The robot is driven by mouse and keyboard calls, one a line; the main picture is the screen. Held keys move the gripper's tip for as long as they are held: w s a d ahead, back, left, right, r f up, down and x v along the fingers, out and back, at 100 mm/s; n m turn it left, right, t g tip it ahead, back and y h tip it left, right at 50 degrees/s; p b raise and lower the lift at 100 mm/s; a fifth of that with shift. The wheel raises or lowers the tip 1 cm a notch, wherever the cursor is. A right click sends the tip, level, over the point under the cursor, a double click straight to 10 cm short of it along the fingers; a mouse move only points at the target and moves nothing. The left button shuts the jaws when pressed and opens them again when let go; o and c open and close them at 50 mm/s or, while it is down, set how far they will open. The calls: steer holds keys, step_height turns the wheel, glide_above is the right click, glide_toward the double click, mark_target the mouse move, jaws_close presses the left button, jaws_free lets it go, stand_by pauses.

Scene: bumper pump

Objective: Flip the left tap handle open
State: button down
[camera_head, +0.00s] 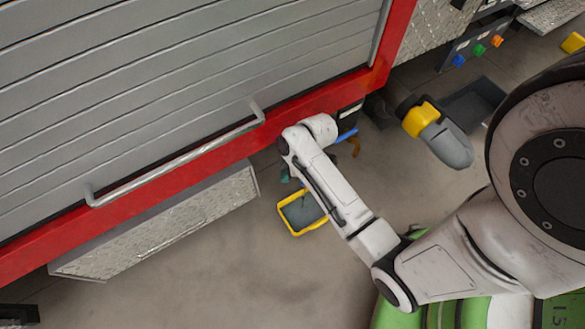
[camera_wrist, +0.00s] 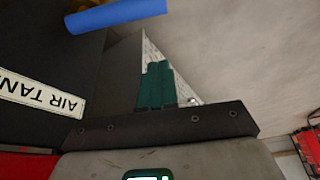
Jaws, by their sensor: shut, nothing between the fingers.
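A blue tap handle (camera_head: 347,135) sticks out at the lower right corner of the red-framed shutter, beside the end of my arm. It also shows as a blue bar (camera_wrist: 115,15) at the top of the wrist view. A brown-orange handle (camera_head: 356,148) hangs just right of and below it. I cannot tell for sure which is the left tap. My gripper (camera_wrist: 157,68) shows two teal fingers side by side, shut and empty, apart from the blue bar in the picture. In the head view the gripper is mostly hidden by my white wrist.
A white "AIR TANK" label (camera_wrist: 40,95) is on a dark panel at left in the wrist view. A yellow-rimmed tray (camera_head: 297,232) lies on the floor below my arm. A silver handrail (camera_head: 175,163) crosses the shutter. A yellow-grey object (camera_head: 445,143) is at right.

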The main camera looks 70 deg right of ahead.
steer(key=s+d+f, duration=0.1)
steer(key=s+d+f+b, duration=0.1)
steer(key=s, duration=0.1)
steer(key=shift+f, duration=0.15)
stand_by(0.4)
steer(key=shift+s+d+r+n+p, duration=0.1)
steer(key=shift+s+r+n+p, duration=0.15)
steer(key=shift+n+p, duration=0.35)
steer(key=shift+s+d+n+g+y+p, duration=0.3)
steer(key=shift+s+n+y+p, duration=0.1)
steer(key=shift+n+p, duration=0.35)
steer(key=shift+s+d+n+p, duration=0.1)
steer(key=shift+s+n+p, duration=0.15)
steer(key=shift+p, duration=0.25)
steer(key=shift+s+d+f, duration=0.2)
steer(key=shift+s+f, duration=0.05)
